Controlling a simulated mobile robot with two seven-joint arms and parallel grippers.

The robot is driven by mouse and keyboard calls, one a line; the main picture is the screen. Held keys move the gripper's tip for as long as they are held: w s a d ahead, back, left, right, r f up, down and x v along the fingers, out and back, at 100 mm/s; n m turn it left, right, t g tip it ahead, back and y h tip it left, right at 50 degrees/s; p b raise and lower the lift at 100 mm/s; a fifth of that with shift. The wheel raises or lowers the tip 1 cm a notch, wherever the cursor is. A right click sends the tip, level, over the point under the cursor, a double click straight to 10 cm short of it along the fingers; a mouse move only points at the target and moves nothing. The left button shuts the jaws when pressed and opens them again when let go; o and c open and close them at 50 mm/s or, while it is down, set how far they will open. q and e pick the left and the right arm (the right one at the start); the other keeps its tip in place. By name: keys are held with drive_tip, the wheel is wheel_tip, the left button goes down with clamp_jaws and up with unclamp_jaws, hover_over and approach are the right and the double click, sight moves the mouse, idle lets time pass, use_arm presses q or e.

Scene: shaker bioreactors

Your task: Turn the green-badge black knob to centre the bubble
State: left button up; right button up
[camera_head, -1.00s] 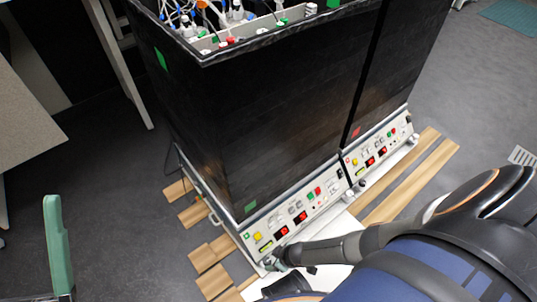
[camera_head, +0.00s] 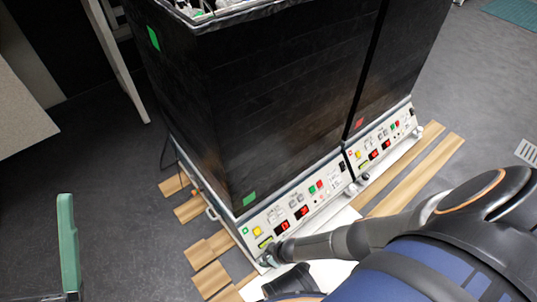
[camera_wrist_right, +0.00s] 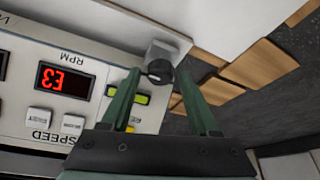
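The knob (camera_wrist_right: 160,70) is dark and round, on a grey block (camera_wrist_right: 166,52) at the panel's edge in the right wrist view. My right gripper (camera_wrist_right: 158,82) is open, its two green fingers on either side of the knob with visible gaps. I cannot tell whether either touches. In the head view my right gripper (camera_head: 270,258) is small at the panel's lower left corner. A yellow-green level window (camera_wrist_right: 128,97) is partly behind a finger; its bubble is not readable. A green badge (camera_head: 249,199) is on the black cabinet above. One green finger of my left gripper (camera_head: 67,240) appears at the left.
The front panel (camera_head: 325,195) has red displays, buttons and small switches. A second panel (camera_head: 384,143) with a red badge (camera_head: 359,124) adjoins it. Wooden slats (camera_head: 211,278) lie on the floor around the cabinet. A table (camera_head: 22,115) stands at the far left.

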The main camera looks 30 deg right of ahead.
clamp_jaws()
use_arm(q)
drive_tip(key=shift+f, duration=0.1)
use_arm(e)
drive_tip(key=shift+a+n, duration=0.2)
drive_tip(key=shift+n, duration=0.3)
drive_tip(key=shift+s+d+n+y, duration=0.1)
drive_tip(key=shift+n+y, duration=0.2)
drive_tip(key=shift+y, duration=0.1)
drive_tip(key=shift+o, duration=0.9)
unclamp_jaws()
drive_tip(key=shift+d, duration=0.1)
use_arm(q)
wheel_tip(320, 180, up, 13)
drive_tip(key=a+p, duration=0.1)
drive_tip(key=p, duration=1.1)
drive_tip(key=shift+s+a+m+t, duration=0.25)
drive_tip(key=shift+s+m+t, duration=0.05)
use_arm(e)
drive_tip(key=v, duration=1.2)
drive_tip(key=shift+r, duration=0.3)
